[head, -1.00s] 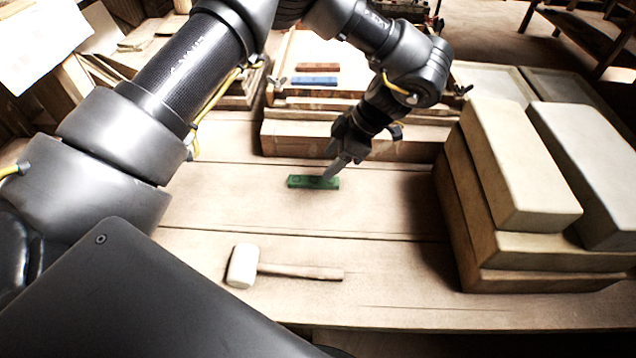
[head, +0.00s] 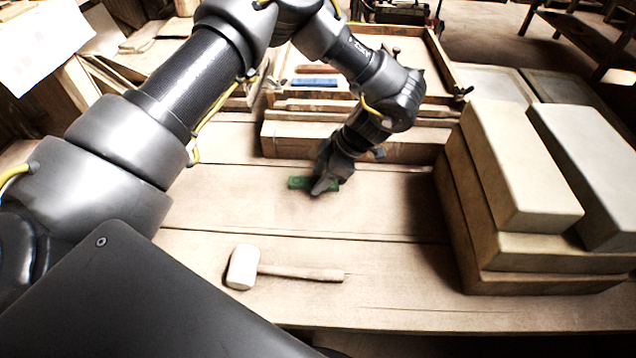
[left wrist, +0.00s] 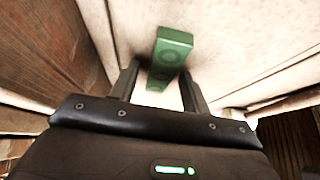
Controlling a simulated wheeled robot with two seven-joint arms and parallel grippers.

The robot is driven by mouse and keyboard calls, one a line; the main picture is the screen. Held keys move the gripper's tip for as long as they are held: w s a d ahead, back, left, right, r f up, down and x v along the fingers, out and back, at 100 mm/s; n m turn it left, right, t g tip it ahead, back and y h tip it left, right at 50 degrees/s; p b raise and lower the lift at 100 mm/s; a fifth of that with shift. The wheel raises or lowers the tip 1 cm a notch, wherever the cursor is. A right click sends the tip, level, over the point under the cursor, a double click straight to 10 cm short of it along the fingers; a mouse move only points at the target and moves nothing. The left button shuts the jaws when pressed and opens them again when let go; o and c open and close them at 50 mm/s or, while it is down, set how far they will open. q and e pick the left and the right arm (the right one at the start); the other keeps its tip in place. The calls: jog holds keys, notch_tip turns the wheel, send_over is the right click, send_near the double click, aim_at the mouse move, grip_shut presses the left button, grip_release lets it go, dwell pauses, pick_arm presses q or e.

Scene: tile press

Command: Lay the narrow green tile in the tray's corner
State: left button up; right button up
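The narrow green tile (head: 299,183) lies on the workbench, its right end covered by my left gripper (head: 322,190) in the head view. In the left wrist view the green tile (left wrist: 172,50) shows faint ring marks, and its near end lies between the two spread fingers of my left gripper (left wrist: 160,88). Gaps show beside the tile, so the gripper is open. The wooden tray (head: 446,68) stands behind on thick boards, partly hidden by my arm. In it lie a blue tile (head: 313,81) and a red tile (head: 318,68). My right gripper is not in view.
A mallet with a white head (head: 242,267) lies at the front of the bench. Stacked blocks (head: 520,170) stand at the right. Thick boards (head: 285,140) rise in front of the tray. The bench between mallet and tile is clear.

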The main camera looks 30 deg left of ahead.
pick_arm(q)
grip_shut()
jog(key=shift+r, duration=0.1)
jog(key=shift+w+r, duration=0.1)
jog(key=shift+r, duration=0.45)
jog(key=s+d+r, duration=0.6)
jog(key=s+r, duration=0.5)
jog(key=s, duration=0.1)
jog(key=shift+s+d+r+p, duration=0.2)
jog(key=shift+s+r+p, duration=0.1)
jog(key=shift+r+p, duration=0.1)
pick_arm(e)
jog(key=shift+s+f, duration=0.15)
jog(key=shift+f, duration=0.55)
